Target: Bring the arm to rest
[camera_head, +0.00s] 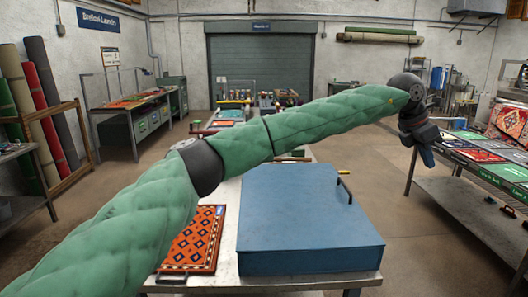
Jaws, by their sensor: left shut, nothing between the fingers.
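My left arm, in a green quilted sleeve, reaches from the lower left across the head view to the upper right. My left gripper (427,157) is at its far end, pointing down. It is shut and empty, in the air beyond the right side of the middle table, near the left end of the right-hand table. My right gripper is not in view.
A large blue box (310,220) with a handle and a red patterned rug piece (194,240) lie on the middle table under my arm. A right-hand table (456,205) holds rug samples. Rolled rugs (60,115) lean at the left. Floor shows between the tables.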

